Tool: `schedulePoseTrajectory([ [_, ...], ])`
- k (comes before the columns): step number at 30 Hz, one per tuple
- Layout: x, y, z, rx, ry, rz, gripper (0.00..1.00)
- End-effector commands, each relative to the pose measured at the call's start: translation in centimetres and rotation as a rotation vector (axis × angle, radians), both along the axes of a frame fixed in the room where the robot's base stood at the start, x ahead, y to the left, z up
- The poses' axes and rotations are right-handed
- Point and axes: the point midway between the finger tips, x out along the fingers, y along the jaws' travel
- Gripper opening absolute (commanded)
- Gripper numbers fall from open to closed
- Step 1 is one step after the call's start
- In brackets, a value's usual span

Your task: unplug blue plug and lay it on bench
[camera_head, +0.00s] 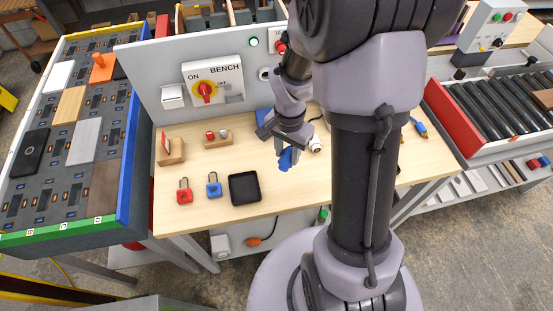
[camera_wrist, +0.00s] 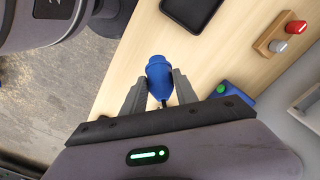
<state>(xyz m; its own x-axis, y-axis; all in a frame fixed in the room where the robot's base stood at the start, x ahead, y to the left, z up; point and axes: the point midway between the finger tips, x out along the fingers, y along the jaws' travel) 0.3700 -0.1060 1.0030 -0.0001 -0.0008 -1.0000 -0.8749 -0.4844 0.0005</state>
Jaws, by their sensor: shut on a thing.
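The blue plug (camera_wrist: 158,73) is between the two fingers of my gripper (camera_wrist: 160,88) in the wrist view, and the fingers are shut on it. In the head view the blue plug (camera_head: 286,159) shows below my gripper (camera_head: 287,150), over the light wooden bench top (camera_head: 225,218). I cannot tell whether the plug touches the bench. A dark cord end shows behind the plug between the fingers in the wrist view. A blue box with a green button (camera_wrist: 224,94) is beside the gripper; part of it shows behind my gripper in the head view.
A black tray (camera_head: 244,188), a blue padlock (camera_head: 214,186) and a red padlock (camera_head: 184,192) are on the bench left of the plug. A wooden block with knobs (camera_head: 218,138) stands farther back. A white connector (camera_head: 315,145) is right of my gripper. My arm hides the bench's right middle.

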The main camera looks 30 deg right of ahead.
Motion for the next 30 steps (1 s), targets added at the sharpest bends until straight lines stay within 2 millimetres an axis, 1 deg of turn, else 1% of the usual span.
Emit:
schedulePoseTrajectory([
  [11,0.0,0.0,0.0,-0.002,0.004,0.004,0.00],
  [17,0.0,0.0,-1.8,-0.001,0.004,0.003,0.00],
  [27,0.0,0.0,-6.5,-0.001,0.004,0.002,0.00],
  [30,0.0,0.0,-7.2,-0.001,0.004,0.002,0.00],
])
